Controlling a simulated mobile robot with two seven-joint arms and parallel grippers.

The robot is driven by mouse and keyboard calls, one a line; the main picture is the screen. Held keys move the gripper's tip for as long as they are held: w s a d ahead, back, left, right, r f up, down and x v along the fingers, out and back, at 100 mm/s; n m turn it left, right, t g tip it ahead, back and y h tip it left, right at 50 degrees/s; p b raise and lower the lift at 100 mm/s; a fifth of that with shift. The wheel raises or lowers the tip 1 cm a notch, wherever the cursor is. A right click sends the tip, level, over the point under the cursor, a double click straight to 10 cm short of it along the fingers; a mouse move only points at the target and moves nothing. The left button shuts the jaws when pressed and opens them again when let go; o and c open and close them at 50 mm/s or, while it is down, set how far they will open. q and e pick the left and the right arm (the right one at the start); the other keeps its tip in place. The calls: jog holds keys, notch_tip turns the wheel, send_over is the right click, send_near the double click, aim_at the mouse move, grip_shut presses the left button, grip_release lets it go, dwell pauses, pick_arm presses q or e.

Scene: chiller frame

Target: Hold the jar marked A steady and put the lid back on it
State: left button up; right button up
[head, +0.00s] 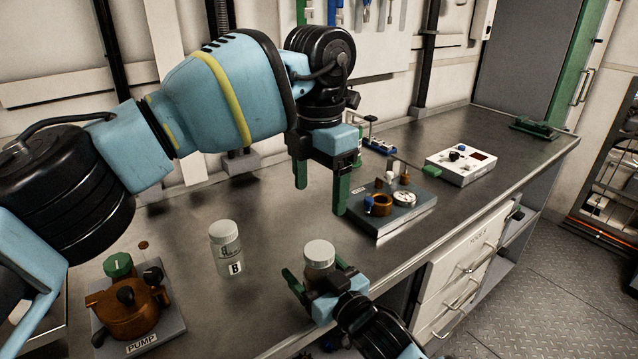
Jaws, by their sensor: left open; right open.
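A small jar with brownish contents (319,272) stands near the front edge of the bench, with a white lid (319,251) on its top. I cannot tell whether the lid is fully seated. No letter shows on this jar; its lower part is hidden by my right gripper. My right gripper (312,271) is open, low at the jar, with its green fingers on either side of it. My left gripper (320,201) is open and empty, pointing down, above and behind that jar. A pale jar marked B (226,252) with a white lid stands to the left.
A brown pump (130,312) on a grey base is at front left. A grey plate with fittings and a gauge (405,218) lies right of my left gripper. A white control box (461,165) stands farther right. The bench around jar B is clear.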

jog(key=shift+v, duration=3.8)
